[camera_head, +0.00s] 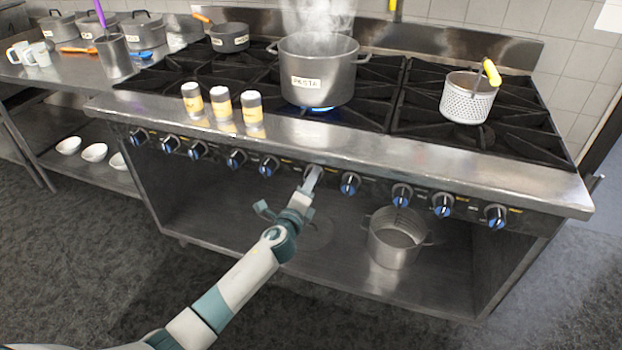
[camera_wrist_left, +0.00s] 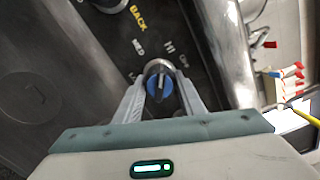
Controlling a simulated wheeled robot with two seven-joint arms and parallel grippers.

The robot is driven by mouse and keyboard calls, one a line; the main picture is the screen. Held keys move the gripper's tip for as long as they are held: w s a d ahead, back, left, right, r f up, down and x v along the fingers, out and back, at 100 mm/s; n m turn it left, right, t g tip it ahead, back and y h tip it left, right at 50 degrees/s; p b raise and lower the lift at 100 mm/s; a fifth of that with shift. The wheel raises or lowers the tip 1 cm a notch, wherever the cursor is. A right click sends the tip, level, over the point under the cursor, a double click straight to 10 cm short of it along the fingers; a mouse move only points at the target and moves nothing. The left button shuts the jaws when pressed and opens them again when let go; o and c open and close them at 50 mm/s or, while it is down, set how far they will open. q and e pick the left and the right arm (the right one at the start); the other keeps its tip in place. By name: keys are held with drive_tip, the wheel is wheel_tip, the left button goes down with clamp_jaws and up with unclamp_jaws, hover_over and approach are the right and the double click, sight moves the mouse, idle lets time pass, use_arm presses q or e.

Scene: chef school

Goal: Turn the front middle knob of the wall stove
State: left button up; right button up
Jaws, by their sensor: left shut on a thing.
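The wall stove (camera_head: 440,165) has a row of black and blue knobs along its front panel. My left gripper (camera_head: 312,178) reaches up to a knob near the middle of that row and covers most of it in the head view. In the left wrist view the blue and black knob (camera_wrist_left: 160,86) sits between the two fingers of my left gripper (camera_wrist_left: 160,98), which are shut on its sides. Printed markings, among them "BACK" and "MED", show on the panel above the knob. My right gripper is not in view.
A steaming pot labelled PASTA (camera_head: 318,75) stands on a burner with a blue flame. Three shakers (camera_head: 221,103) stand on the stove's front ledge. A perforated pot (camera_head: 467,98) sits at the right. A metal pot (camera_head: 396,238) stands on the lower shelf.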

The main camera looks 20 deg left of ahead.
use_arm(q)
drive_tip(key=shift+m+p, duration=0.3)
drive_tip(key=shift+m, duration=1.1)
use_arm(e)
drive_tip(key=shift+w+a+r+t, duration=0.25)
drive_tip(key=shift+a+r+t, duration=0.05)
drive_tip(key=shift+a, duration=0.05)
use_arm(q)
drive_tip(key=shift+f, duration=0.1)
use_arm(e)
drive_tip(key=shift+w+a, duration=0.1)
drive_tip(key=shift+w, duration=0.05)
use_arm(q)
drive_tip(key=o, duration=1.1)
drive_tip(key=shift+c, duration=0.2)
drive_tip(key=shift+s, duration=0.15)
drive_tip(key=s, duration=1.7)
drive_tip(key=shift+a+b, duration=0.3)
drive_tip(key=shift+b, duration=0.05)
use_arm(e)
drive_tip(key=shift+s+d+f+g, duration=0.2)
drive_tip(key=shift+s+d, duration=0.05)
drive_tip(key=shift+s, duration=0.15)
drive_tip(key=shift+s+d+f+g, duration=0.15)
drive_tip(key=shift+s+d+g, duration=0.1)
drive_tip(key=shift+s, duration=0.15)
